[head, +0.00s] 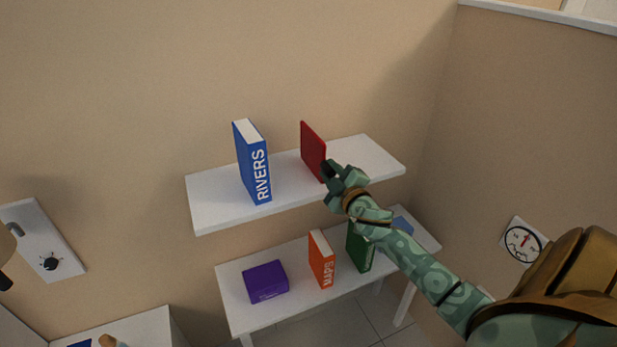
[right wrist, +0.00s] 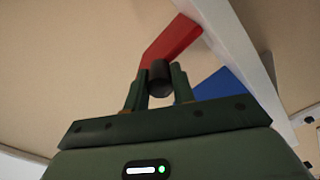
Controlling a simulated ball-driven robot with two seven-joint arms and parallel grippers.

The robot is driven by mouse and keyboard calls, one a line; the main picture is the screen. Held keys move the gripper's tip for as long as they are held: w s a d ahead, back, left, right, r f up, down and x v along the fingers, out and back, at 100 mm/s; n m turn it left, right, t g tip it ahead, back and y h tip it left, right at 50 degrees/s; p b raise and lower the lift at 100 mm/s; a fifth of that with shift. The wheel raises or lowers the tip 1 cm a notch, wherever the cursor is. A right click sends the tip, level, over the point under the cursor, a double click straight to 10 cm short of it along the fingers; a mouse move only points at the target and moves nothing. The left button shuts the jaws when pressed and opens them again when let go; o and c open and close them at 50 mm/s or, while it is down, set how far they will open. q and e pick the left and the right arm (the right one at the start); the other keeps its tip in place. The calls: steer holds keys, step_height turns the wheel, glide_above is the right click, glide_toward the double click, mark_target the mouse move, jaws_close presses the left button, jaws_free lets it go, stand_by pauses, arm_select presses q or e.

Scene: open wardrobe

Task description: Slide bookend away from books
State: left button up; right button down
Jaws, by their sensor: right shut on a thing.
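A red bookend (head: 312,148) stands upright on the white upper shelf (head: 220,211). A blue book marked RIVERS (head: 253,165) stands to its left, with bare shelf between them. My right gripper (head: 328,172) is at the bookend's front right edge. In the right wrist view its fingers (right wrist: 159,82) are shut on a black knob (right wrist: 160,75), with the red bookend (right wrist: 172,42) just behind it. The gripper partly covers the bookend's lower edge in the head view. My left gripper is not in view.
Bare shelf lies to the right of the bookend. A lower white table (head: 257,319) holds a purple box (head: 266,282), an orange book marked MAPS (head: 322,262) and a green book (head: 359,250), below my right arm. The wall stands close behind the shelf.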

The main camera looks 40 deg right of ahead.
steer(key=shift+s+d, duration=0.25)
steer(key=shift+d, duration=0.95)
steer(key=c, duration=1.3)
jaws_free()
steer(key=shift+d, duration=0.1)
steer(key=shift+o, duration=0.7)
steer(key=shift+d, duration=0.1)
steer(key=b+v, duration=0.1)
steer(key=v, duration=1.5)
steer(key=shift+s, duration=0.3)
steer(key=shift+d+f, duration=0.1)
steer(key=shift+f, duration=0.05)
